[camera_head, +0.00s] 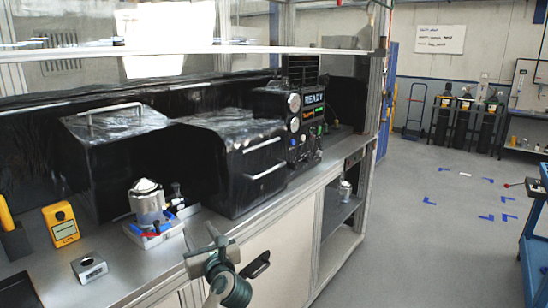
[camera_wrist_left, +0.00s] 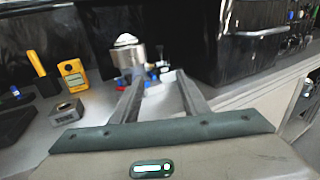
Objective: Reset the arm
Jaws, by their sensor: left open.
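My left gripper (camera_head: 212,240) is raised in front of the workbench at the lower middle of the head view. In the left wrist view its two fingers (camera_wrist_left: 160,80) are spread apart with nothing between them. A silver cylindrical housing (camera_head: 148,200) stands upright on a white and blue fixture (camera_head: 160,233) on the bench, beyond the gripper and apart from it. The housing also shows in the left wrist view (camera_wrist_left: 127,56), just past the fingers. A small metal block with a round hole (camera_head: 89,268) lies on the bench to the left. My right gripper is not in view.
The grey bench (camera_head: 130,277) holds a yellow handheld meter (camera_head: 61,224) at left and black boxes with handles (camera_head: 250,165) behind. A dark instrument panel (camera_head: 305,125) stands farther right. Open floor (camera_head: 430,235) lies to the right, with a blue cart (camera_head: 534,250) at the edge.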

